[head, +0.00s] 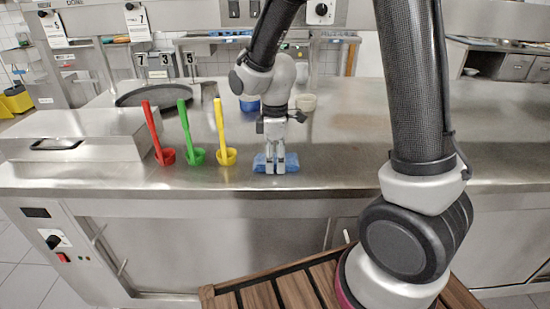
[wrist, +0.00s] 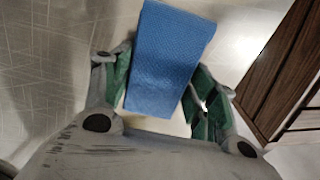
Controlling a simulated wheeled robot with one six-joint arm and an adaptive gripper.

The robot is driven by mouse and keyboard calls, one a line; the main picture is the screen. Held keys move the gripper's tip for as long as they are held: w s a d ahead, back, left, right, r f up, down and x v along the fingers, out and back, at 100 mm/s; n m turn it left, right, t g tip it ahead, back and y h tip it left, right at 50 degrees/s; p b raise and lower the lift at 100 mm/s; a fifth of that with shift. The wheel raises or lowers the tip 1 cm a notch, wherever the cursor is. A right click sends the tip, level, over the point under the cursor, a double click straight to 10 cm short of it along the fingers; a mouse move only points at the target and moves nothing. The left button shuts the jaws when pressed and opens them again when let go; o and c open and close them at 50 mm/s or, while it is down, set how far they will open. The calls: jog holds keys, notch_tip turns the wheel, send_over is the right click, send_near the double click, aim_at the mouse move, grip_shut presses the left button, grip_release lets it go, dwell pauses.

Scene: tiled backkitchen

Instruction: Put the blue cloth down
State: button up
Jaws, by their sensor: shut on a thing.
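The blue cloth (head: 290,161) is a flat folded piece at the front edge of the steel counter (head: 340,150) in the head view. My gripper (head: 276,168) points down over it with its fingers at the cloth. In the wrist view the blue cloth (wrist: 168,60) lies between the green-padded fingers of my gripper (wrist: 160,95), one on each side. My gripper is shut on the cloth. Whether the cloth rests on the counter or hangs just above it I cannot tell.
Left of my gripper stand a red ladle (head: 155,135), a green ladle (head: 189,135) and a yellow ladle (head: 222,135). A steel lidded box (head: 90,125) is farther left. A blue cup (head: 249,106) and a pale cup (head: 306,102) stand behind. The counter on the right is clear.

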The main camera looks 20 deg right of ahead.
aim_at(275, 159)
jog(key=o, duration=1.3)
jog(key=shift+f, duration=0.1)
jog(key=shift+c, duration=0.2)
notch_tip(275, 159, up, 12)
jog(key=s+d+r+m+t, duration=0.2)
jog(key=s+d+r+m, duration=0.2)
jog(key=s+d+m, duration=0.3)
jog(key=s+d+r+m+t, duration=0.2)
jog(key=s+d+m, duration=0.5)
jog(key=s, duration=0.5)
jog(key=shift+d+r, duration=0.5)
jog(key=shift+r, duration=0.35)
